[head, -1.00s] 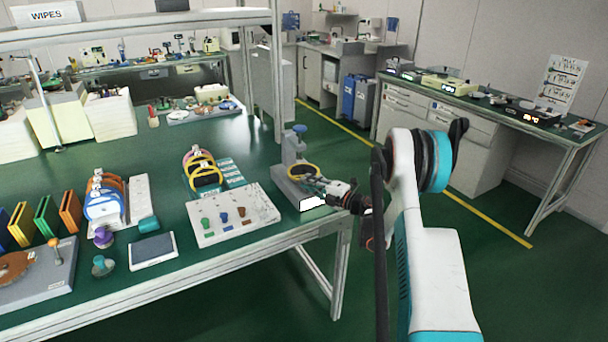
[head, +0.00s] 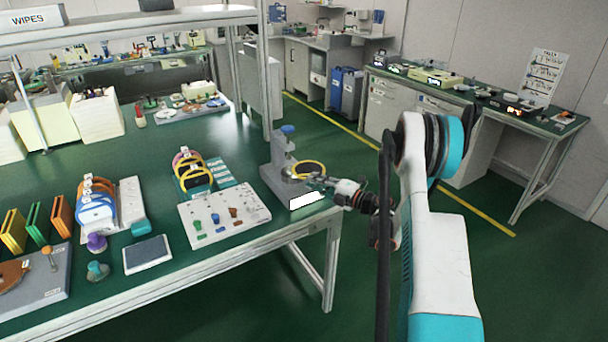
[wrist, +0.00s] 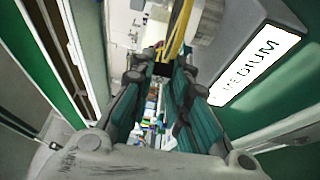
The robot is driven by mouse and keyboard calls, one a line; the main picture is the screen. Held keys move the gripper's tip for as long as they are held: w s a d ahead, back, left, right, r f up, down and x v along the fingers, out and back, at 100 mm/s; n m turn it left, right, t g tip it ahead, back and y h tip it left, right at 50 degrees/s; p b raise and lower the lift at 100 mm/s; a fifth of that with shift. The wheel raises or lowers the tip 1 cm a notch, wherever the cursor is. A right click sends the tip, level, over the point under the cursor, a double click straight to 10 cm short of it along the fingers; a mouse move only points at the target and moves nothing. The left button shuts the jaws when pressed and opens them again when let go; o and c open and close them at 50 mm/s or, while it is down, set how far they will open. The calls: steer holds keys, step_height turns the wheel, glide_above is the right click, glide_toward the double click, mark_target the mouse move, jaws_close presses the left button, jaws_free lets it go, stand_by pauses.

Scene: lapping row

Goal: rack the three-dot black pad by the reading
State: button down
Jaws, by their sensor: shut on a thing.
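My gripper (head: 322,181) is at the right end of the bench, shut on a yellow-rimmed pad (head: 309,168), held beside the grey gauge stand (head: 283,150). In the wrist view the yellow rim (wrist: 178,32) shows edge-on beyond the fingertips (wrist: 163,62). The pad's dots cannot be made out. The white display (wrist: 257,65) on the stand's base reads MEDIUM; in the head view the display (head: 307,200) is blank white. A rack (head: 208,194) holding yellow-rimmed dark pads and a purple one stands left of the stand.
A pale board with coloured pegs (head: 251,215) lies in front of the rack. The bench's front edge (head: 240,245) runs below; green floor (head: 375,275) is open to the right.

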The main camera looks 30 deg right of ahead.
steer(key=p+v, duration=0.1)
steer(key=v, duration=0.9)
steer(key=shift+s, duration=0.2)
steer(key=shift+d+r, duration=0.1)
step_height(320, 180, up, 10)
steer(key=p, duration=0.4)
stand_by(0.4)
stand_by(0.5)
steer(key=w+a+r+m+t+h, duration=0.1)
steer(key=w+a+r+h, duration=0.2)
steer(key=a, duration=0.5)
steer(key=w+a+r+m+h, duration=0.1)
steer(key=w+a+r, duration=0.3)
steer(key=a, duration=0.4)
steer(key=w+a+r+m+t+h, duration=0.1)
steer(key=w+a+r, duration=0.25)
steer(key=a, duration=0.45)
steer(key=s+a+r+m+h, duration=0.1)
steer(key=s+a+m+h, duration=0.1)
steer(key=a, duration=0.5)
steer(key=shift+a+r+h, duration=0.3)
steer(key=shift+r, duration=0.1)
